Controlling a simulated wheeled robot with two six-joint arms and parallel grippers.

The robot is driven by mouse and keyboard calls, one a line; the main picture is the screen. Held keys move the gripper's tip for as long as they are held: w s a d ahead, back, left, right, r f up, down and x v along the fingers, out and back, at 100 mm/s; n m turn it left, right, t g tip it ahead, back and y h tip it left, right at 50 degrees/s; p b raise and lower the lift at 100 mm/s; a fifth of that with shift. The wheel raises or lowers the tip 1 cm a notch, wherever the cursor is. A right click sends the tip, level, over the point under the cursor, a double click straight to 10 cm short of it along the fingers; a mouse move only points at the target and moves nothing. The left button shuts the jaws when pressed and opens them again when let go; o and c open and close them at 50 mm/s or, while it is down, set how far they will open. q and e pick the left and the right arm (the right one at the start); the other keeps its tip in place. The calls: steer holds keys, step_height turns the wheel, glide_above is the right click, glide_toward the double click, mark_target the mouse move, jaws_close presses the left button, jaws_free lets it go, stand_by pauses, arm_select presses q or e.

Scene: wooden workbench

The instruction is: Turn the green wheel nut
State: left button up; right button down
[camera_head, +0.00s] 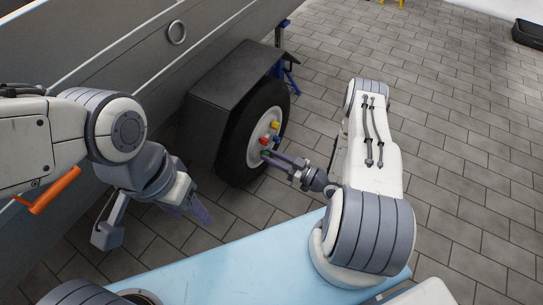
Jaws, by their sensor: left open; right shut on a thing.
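The wheel (237,160) with its black tyre sits under the grey fender of a trailer-like body, its pale rim facing right. Coloured nuts show on the rim: yellow (276,125), red (263,141), a blue one beside them, and the green wheel nut (265,153) lowest. My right gripper (270,155) reaches in from the right, its narrow fingers shut on the green nut, which they partly hide. My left gripper (198,212) hangs to the left of and below the wheel, open and empty, pointing down and apart from the tyre.
The grey trailer side (140,50) and black fender (225,75) stand close to the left arm. A blue jack stand (288,75) is behind the wheel. A light blue surface (240,265) lies in front. Paved floor (450,110) on the right is clear, with a dark case (528,34) far off.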

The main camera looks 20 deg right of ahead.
steer(key=m+p, duration=0.1)
steer(key=m, duration=0.2)
steer(key=shift+r+p, duration=0.1)
steer(key=shift+p, duration=0.25)
steer(key=m+p, duration=0.1)
steer(key=m, duration=0.1)
steer(key=shift+m, duration=0.3)
steer(key=m, duration=0.2)
steer(key=shift+d+m+p, duration=0.1)
steer(key=shift+m+p, duration=0.3)
steer(key=m, duration=0.3)
steer(key=shift+m, duration=0.3)
steer(key=m, duration=0.6)
steer(key=shift+f+p, duration=0.25)
steer(key=shift+p, duration=0.1)
steer(key=m, duration=0.4)
steer(key=shift+m, duration=1.8)
